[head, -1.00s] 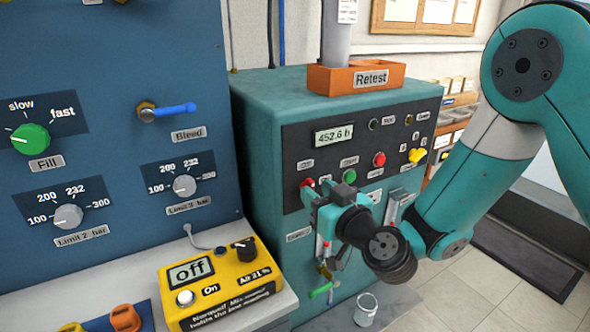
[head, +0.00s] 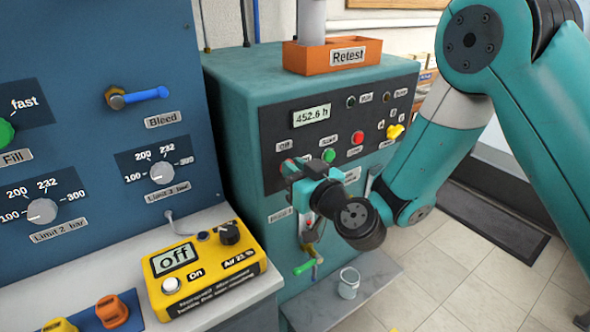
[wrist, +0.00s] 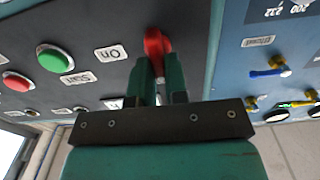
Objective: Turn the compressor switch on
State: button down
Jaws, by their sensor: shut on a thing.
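The compressor cabinet (head: 235,115) is teal, with a dark control panel carrying an hour display of 452.6 h. The red switch (wrist: 155,40) is at the panel's edge in the wrist view. My gripper (wrist: 158,65) has its two fingers shut on the switch, one on each side. In the head view, my gripper (head: 297,178) is at the panel's lower left and hides most of the switch. A small label lies beside the switch. The switch's exact position is hard to tell.
Green (head: 328,156) and red (head: 358,137) buttons and a yellow knob (head: 395,131) sit close to my gripper. A yellow analyser (head: 210,277) reading off stands at the front left. A metal cup (head: 349,284) stands on a ledge below my arm.

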jog(key=shift+w+d+f+m+b, duration=0.1)
jog(key=shift+d+f+m+b, duration=0.15)
jog(key=shift+m, duration=2.7)
jog(key=shift+w+d+f+m+b, duration=0.15)
jog(key=shift+m+b, duration=0.15)
jog(key=shift+m, duration=2.6)
jog(key=shift+w+d+f+m+b, duration=0.15)
jog(key=shift+f+m+b, duration=0.1)
jog(key=shift+m, duration=2.7)
jog(key=c, duration=1.1)
grip_release()
jog(key=shift+c, duration=0.2)
jog(key=shift+s, duration=0.1)
